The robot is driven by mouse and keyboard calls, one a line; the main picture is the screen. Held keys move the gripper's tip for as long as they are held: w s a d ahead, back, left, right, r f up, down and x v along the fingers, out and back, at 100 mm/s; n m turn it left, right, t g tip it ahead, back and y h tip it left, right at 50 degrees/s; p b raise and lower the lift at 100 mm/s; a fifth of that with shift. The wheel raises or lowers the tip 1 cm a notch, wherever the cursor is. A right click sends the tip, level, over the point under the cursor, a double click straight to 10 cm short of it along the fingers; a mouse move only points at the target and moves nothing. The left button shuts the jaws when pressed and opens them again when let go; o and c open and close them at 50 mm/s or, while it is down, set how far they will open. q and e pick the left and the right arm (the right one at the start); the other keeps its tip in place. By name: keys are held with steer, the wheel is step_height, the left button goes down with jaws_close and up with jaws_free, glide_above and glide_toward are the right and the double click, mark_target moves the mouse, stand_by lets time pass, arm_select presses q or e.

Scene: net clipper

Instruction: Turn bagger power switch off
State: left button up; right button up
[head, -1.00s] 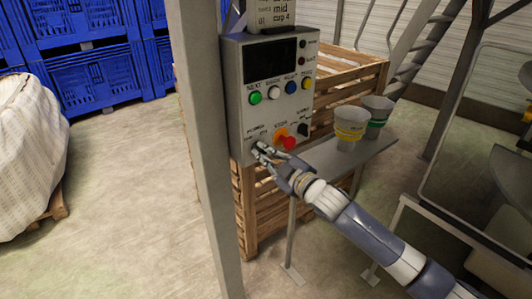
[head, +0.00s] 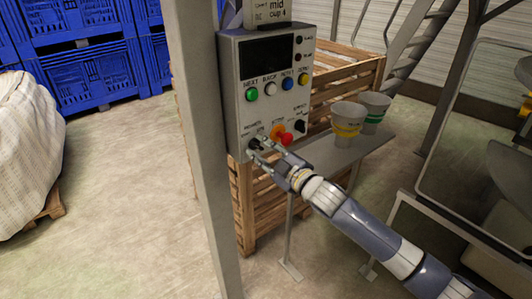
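The grey control box (head: 236,120) is fixed beside a grey post. The power switch (head: 254,144) is a small dark knob at the lower left of the box's face, under a small label. My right gripper (head: 262,147) is at this switch, with its fingers apart and the tips close to either side of the knob. I cannot tell whether the fingers touch it. The knob's exact angle is too small and partly hidden to tell. My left gripper is not in view.
A red button (head: 286,139) and a black selector switch (head: 300,126) sit right of the gripper. Green, white, blue and yellow buttons run above. A grey shelf (head: 325,154) with two cups (head: 347,124) stands to the right. The grey post (head: 200,130) is close on the left.

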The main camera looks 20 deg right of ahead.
steer(key=v, duration=1.2)
